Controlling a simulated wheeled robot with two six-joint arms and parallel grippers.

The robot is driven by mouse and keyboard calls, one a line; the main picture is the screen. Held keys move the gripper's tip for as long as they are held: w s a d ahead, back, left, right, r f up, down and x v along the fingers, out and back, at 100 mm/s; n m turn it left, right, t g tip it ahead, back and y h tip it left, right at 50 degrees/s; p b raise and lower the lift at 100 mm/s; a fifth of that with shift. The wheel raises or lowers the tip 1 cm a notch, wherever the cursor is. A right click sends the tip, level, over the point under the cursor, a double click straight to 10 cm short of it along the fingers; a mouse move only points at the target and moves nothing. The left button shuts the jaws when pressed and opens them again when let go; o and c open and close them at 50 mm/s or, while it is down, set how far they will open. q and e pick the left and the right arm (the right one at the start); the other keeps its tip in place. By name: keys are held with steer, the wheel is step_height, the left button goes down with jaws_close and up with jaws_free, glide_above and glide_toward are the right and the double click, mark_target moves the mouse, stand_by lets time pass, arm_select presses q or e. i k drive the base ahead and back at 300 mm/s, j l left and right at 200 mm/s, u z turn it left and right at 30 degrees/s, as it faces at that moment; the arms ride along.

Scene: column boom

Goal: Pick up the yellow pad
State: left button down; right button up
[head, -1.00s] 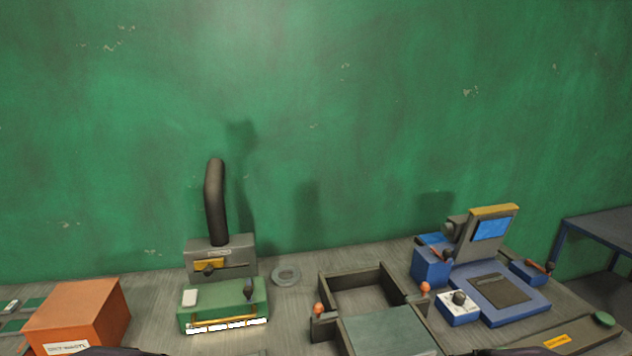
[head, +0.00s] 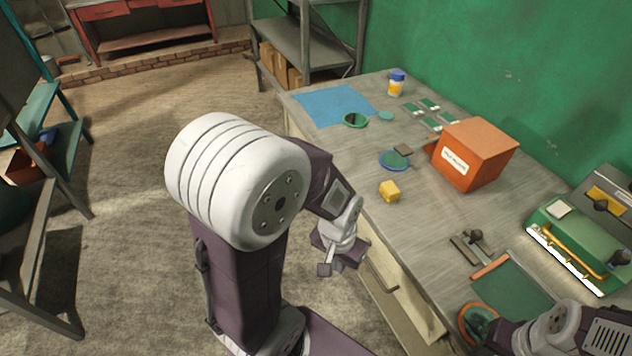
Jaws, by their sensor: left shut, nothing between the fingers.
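The yellow pad (head: 389,190) is a small yellow block. It sits on the grey workbench (head: 405,235) near its front edge, left of the orange box. My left gripper (head: 338,267) is shut and empty. In the picture it is below and left of the yellow pad, off the bench's front edge and apart from the pad. My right gripper (head: 497,340) shows only partly at the bottom right, and its fingers cannot be made out.
The orange box (head: 482,153) stands right of the pad. A blue-rimmed disc (head: 394,160) lies just behind the pad. A blue mat (head: 333,105), a small jar (head: 396,84) and green boards lie farther back. A green machine (head: 577,248) stands at right. A drawer front (head: 400,290) is below the bench edge.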

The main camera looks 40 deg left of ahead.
mark_target(390, 192)
steer(key=i+j+u, duration=0.1)
steer(key=u, duration=0.45)
steer(key=z, duration=0.9)
steer(key=u, duration=0.9)
steer(key=i+j+z, duration=0.15)
steer(key=z, duration=0.3)
steer(key=i+j+z, duration=0.1)
steer(key=z, duration=0.35)
steer(key=j+z, duration=0.3)
steer(key=z, duration=0.15)
steer(key=i+j, duration=0.05)
